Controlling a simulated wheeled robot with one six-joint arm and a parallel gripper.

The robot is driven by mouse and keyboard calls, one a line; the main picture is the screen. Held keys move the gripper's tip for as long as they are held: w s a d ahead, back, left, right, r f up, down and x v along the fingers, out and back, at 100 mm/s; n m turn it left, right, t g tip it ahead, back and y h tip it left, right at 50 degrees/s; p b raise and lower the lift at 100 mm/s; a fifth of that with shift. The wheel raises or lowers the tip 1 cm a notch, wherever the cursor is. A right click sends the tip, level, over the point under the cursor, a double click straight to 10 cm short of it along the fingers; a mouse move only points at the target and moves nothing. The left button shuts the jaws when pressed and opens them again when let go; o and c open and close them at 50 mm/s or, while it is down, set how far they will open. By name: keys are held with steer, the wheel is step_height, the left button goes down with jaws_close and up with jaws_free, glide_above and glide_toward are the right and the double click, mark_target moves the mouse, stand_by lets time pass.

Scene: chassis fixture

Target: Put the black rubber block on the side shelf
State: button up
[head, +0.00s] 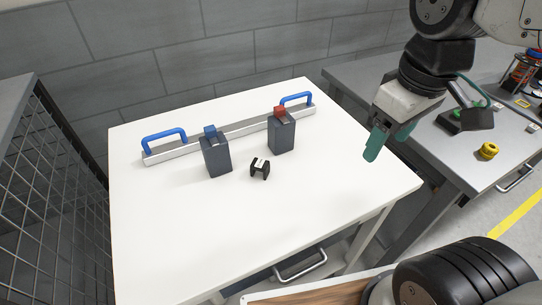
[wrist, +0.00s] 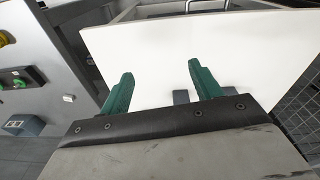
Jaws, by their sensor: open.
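A small black block (head: 260,168) with a white patch on top lies on the white table (head: 150,240), in front of and between two taller dark grey blocks. I take it to be the black rubber block. My gripper (head: 388,140) has green fingers and hangs over the right side of the table, well to the right of the block. In the wrist view my gripper (wrist: 160,82) is open, with white tabletop beyond its fingers. A small grey shape (wrist: 181,97) shows near the gripper body; I cannot tell what it is. I cannot tell for certain which surface is the side shelf.
The dark grey blocks with blue (head: 217,157) and red (head: 282,134) tops stand before a metal bar (head: 240,128) with blue handles. A mesh-sided cabinet (head: 60,190) stands left. A grey bench (head: 450,150) at right holds a yellow knob (head: 488,151). The front tabletop is clear.

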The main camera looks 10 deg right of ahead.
steer(key=w+a+f+n, duration=0.2)
steer(key=w+a+n, duration=0.2)
steer(key=w+n, duration=0.3)
steer(key=n+g, duration=0.1)
steer(key=n, duration=1.7)
glide_above(261, 162)
steer(key=f, duration=1)
steer(key=shift+s+d+f, duration=0.1)
steer(key=shift+d+f, duration=0.05)
steer(key=shift+d, duration=0.05)
steer(key=shift+n, duration=0.3)
steer(key=f, duration=0.7)
steer(key=shift+a+f, duration=0.25)
steer(key=shift+f, duration=0.15)
steer(key=shift+c, duration=0.3)
steer(key=c, duration=1.1)
steer(key=shift+r, duration=0.1)
